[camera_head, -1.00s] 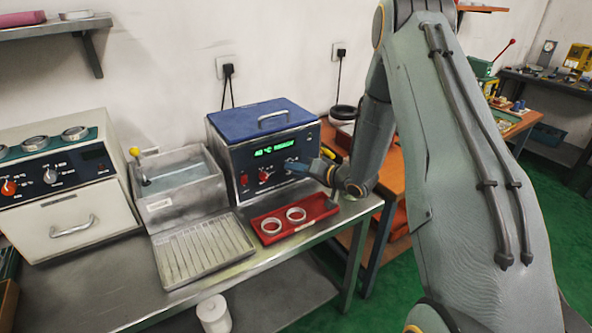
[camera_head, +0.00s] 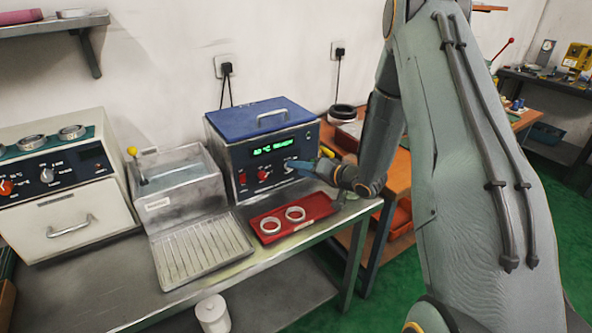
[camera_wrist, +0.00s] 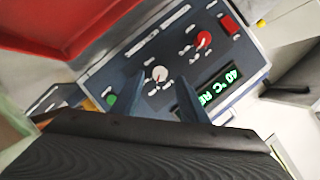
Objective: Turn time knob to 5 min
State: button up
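The cleaner (camera_head: 262,143) is a metal box with a blue lid and a dark blue panel. The panel bears two knobs and a green display (camera_wrist: 218,88) reading 40 °C and further letters. In the wrist view a pale knob with a red pointer (camera_wrist: 160,73) shows between my fingertips. A red knob (camera_wrist: 204,38) is up and right of it. The labels are too small to read, so I cannot tell which knob is time. My gripper (camera_wrist: 161,79) is open, one blue finger each side of the pale knob; contact is unclear. In the head view my gripper (camera_head: 299,166) is at the panel's right side.
A red tray (camera_head: 270,232) with two rings lies in front of the cleaner. A metal basin (camera_head: 178,190) and a ribbed drain tray (camera_head: 200,250) stand to its left. A green button (camera_wrist: 112,99) and a red switch (camera_wrist: 229,25) are also on the panel.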

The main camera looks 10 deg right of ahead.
jog(key=b+v, duration=0.1)
jog(key=v, duration=0.4)
dwell(0.4)
jog(key=s+a+r+n+g+h, duration=0.1)
jog(key=s+r+g+h, duration=0.1)
jog(key=s, duration=0.8)
jog(key=s+a+r+n+g+h, duration=0.1)
jog(key=s+g, duration=0.4)
jog(key=s, duration=0.5)
jog(key=s+a+r+n+g+h, duration=0.1)
jog(key=s+g+h, duration=0.3)
jog(key=s, duration=0.6)
jog(key=shift+a+r+h, duration=0.6)
jog(key=shift+a+r, duration=0.3)
jog(key=shift+c, duration=0.2)
